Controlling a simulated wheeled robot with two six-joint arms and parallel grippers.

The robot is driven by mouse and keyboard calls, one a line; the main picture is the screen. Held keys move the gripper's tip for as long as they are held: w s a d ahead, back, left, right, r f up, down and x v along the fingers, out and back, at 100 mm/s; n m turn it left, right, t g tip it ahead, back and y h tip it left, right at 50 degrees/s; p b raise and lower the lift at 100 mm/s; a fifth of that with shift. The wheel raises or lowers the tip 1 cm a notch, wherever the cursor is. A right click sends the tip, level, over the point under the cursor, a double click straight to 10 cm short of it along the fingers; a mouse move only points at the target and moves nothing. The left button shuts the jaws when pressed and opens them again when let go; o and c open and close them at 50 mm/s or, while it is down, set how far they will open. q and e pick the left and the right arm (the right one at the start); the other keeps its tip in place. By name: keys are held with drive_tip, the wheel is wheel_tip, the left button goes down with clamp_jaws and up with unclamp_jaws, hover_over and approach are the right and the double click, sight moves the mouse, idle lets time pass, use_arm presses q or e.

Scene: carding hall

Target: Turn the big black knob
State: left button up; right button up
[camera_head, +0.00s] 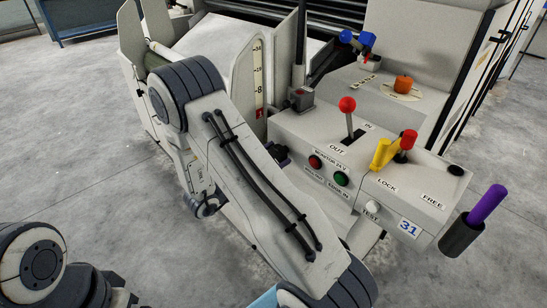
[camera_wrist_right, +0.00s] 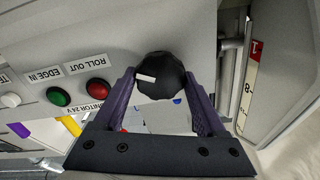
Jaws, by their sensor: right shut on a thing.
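The big black knob (camera_wrist_right: 165,72) is faceted and has a white pointer mark on its left side in the right wrist view. It sits on the light grey panel. My right gripper (camera_wrist_right: 160,85) is shut on it, with one purple finger on each side. In the head view, my right gripper (camera_head: 281,156) is a small dark patch beside the machine, partly behind my own arm, and the knob is hidden there. Of my left arm, only joints and some dark parts show at the lower left; its fingers cannot be made out.
Beside the knob are a red button (camera_wrist_right: 97,88) and a green button (camera_wrist_right: 58,96). On the console top are a red-balled lever (camera_head: 347,105), a yellow handle (camera_head: 383,153) and a red-topped lever (camera_head: 407,140). A purple handle (camera_head: 487,204) sticks out at right. The floor at left is clear.

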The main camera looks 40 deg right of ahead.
drive_tip(key=shift+s+f+m+b, duration=0.1)
drive_tip(key=shift+m+b, duration=2.1)
drive_tip(key=shift+m, duration=1.1)
drive_tip(key=o, duration=1.3)
drive_tip(key=shift+a, duration=0.1)
drive_tip(key=a, duration=1)
drive_tip(key=shift+s+a+p, duration=0.25)
drive_tip(key=shift+s+p, duration=0.15)
